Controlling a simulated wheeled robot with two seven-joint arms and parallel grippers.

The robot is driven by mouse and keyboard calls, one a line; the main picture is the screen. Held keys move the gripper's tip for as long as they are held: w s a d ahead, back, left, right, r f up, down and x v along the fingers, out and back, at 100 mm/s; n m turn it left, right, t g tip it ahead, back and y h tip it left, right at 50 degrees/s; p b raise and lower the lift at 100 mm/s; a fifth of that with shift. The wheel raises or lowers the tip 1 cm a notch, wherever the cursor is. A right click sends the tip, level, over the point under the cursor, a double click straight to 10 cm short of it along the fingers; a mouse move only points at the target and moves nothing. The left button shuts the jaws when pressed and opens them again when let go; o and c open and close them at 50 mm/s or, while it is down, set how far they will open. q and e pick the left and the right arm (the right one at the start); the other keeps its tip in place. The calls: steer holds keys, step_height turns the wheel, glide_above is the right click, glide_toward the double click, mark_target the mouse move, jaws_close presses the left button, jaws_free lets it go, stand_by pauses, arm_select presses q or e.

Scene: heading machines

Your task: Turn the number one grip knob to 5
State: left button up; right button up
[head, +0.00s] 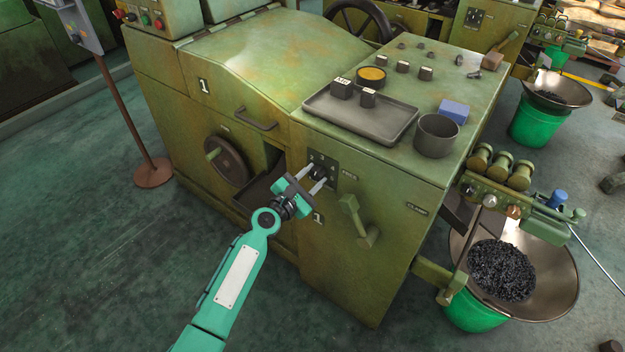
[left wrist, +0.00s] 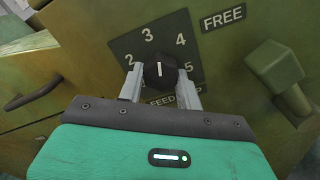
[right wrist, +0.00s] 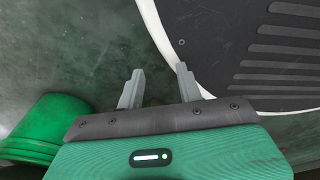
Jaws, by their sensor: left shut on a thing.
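The black grip knob (left wrist: 160,75) sits on a dark dial plate (left wrist: 195,48) marked 2, 3, 4, 5 and FEED. Its white line points nearly straight up, between the 3 and the 4. My left gripper (left wrist: 161,84) has one finger on each side of the knob and is shut on it. In the head view the left gripper (head: 319,178) reaches the same plate on the green machine's front (head: 350,245), near a label 1. My right gripper (right wrist: 156,82) shows only in its wrist view, with its fingers apart and nothing between them.
A green lever (head: 352,212) sticks out right of the dial. A handwheel (head: 227,160) is at its left. A tray (head: 385,125) and a dark cup (head: 436,136) stand on top. A green bucket (right wrist: 35,130) is near the right gripper.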

arm_select(q)
steer(key=shift+f+m+b, duration=0.1)
steer(key=shift+m+b, duration=0.25)
steer(key=shift+m, duration=1.15)
steer(key=m+b, duration=0.1)
steer(key=m, duration=0.2)
steer(key=shift+m, duration=0.3)
steer(key=m+b, duration=0.1)
steer(key=m, duration=0.3)
steer(key=shift+a+m, duration=0.1)
steer(key=shift+m, duration=0.2)
steer(key=shift+r+m+b, duration=0.2)
steer(key=shift+m+b, duration=0.15)
steer(key=shift+m, duration=0.55)
steer(key=m, duration=0.3)
steer(key=shift+m, duration=0.3)
steer(key=shift+r+m, duration=0.1)
steer(key=shift+m, duration=2)
arm_select(e)
steer(key=w+a+r, duration=0.1)
steer(key=w+r, duration=0.3)
steer(key=w, duration=0.3)
steer(key=shift+w+a+r, duration=0.2)
steer(key=shift+a+r, duration=0.1)
steer(key=shift+a, duration=0.1)
